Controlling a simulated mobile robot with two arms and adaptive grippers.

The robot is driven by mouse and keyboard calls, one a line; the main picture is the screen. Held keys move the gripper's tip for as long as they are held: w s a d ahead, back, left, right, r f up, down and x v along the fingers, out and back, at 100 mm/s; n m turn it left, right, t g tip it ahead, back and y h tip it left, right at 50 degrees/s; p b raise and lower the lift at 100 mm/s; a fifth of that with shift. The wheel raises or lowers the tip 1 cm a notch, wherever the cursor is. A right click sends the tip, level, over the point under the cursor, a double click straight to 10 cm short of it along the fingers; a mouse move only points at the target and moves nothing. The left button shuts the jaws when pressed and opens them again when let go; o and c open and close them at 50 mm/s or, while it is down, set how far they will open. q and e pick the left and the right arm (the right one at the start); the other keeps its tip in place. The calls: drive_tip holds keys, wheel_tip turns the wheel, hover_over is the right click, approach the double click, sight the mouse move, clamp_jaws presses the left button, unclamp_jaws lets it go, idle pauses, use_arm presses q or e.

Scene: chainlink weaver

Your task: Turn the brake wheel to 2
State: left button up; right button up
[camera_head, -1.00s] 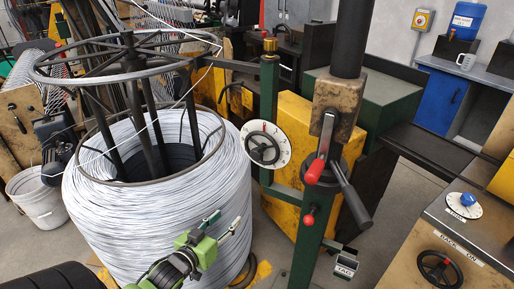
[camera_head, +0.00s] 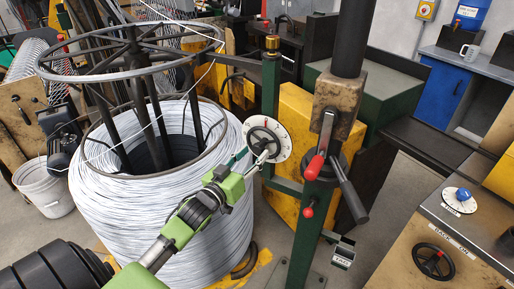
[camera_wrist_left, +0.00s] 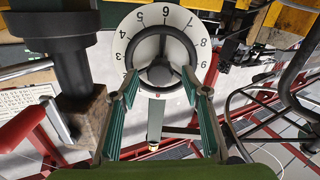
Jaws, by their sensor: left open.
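The brake wheel (camera_head: 264,142) is a small black handwheel in front of a round white numbered dial (camera_head: 284,141), on a green post. My left gripper (camera_head: 258,157) is at the wheel's near side in the head view. In the left wrist view the wheel (camera_wrist_left: 160,74) sits straight ahead, with digits around its dial (camera_wrist_left: 120,52). My left gripper (camera_wrist_left: 160,92) is open there, one finger on each side of the wheel's lower part. I cannot tell whether the fingers touch it. The wheel's exact setting is too small to read. My right gripper is out of view.
A large coil of white wire (camera_head: 165,210) stands left of the post, under a metal ring frame (camera_head: 130,70). Just right of the wheel are a red-tipped lever (camera_head: 315,167) and a dark lever (camera_head: 350,192). Another black handwheel (camera_head: 433,262) is on a bench at the right.

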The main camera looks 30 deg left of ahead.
sight(256, 151)
use_arm(q)
drive_tip(key=shift+w, duration=1.5)
drive_tip(key=c, duration=1.1)
drive_tip(key=shift+m+p, duration=0.3)
